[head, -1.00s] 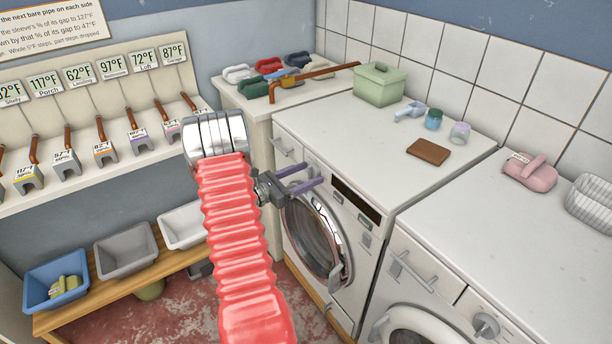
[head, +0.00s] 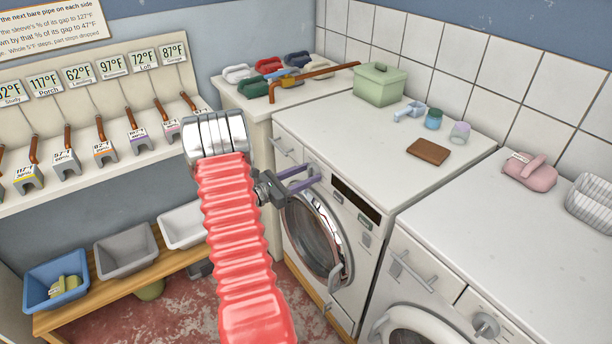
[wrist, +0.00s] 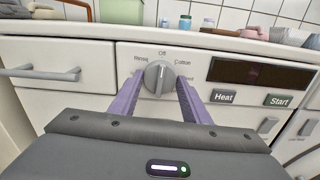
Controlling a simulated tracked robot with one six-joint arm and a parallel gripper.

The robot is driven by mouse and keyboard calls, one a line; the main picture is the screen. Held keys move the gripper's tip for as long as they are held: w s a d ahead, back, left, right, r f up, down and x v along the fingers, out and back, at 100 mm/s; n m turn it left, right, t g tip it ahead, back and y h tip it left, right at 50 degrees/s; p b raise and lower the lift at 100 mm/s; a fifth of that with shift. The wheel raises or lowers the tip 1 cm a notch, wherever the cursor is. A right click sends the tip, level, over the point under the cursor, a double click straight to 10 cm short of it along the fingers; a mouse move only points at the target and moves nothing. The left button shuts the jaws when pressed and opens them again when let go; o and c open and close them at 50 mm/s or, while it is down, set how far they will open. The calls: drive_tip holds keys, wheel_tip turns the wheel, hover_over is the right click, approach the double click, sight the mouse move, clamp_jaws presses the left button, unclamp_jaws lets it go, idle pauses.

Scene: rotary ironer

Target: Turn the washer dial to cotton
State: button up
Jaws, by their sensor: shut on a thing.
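The washer dial (wrist: 159,77) is a round grey knob on the washer's white front panel, seen in the wrist view. "Off" (wrist: 162,53) is printed above it, with small labels at its upper left and upper right; the upper right one (wrist: 183,61) looks like "Cotton". The knob's ridge stands about upright, towards "Off". My gripper (wrist: 160,84) has its purple fingers on the left and right sides of the dial, shut on it. In the head view, my gripper (head: 311,174) is at the washer's (head: 340,225) upper front, and its fingers partly hide the dial.
Right of the dial are a dark display (wrist: 262,73), a Heat button (wrist: 223,97) and a Start button (wrist: 279,101). A drawer handle (wrist: 40,74) juts out on the left. A green box (head: 381,84) and a brown block (head: 429,152) sit on top. A second machine (head: 490,240) stands right.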

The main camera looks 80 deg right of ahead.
drive_tip(key=m, duration=0.4)
drive_tip(key=shift+m, duration=2.2)
drive_tip(key=shift+s, duration=0.1)
drive_tip(key=o, duration=1)
drive_tip(key=shift+o, duration=0.2)
drive_tip(key=shift+w+a, duration=0.1)
drive_tip(key=shift+w, duration=0.1)
drive_tip(key=v, duration=1.3)
drive_tip(key=shift+w+a, duration=0.2)
drive_tip(key=shift+a, duration=0.05)
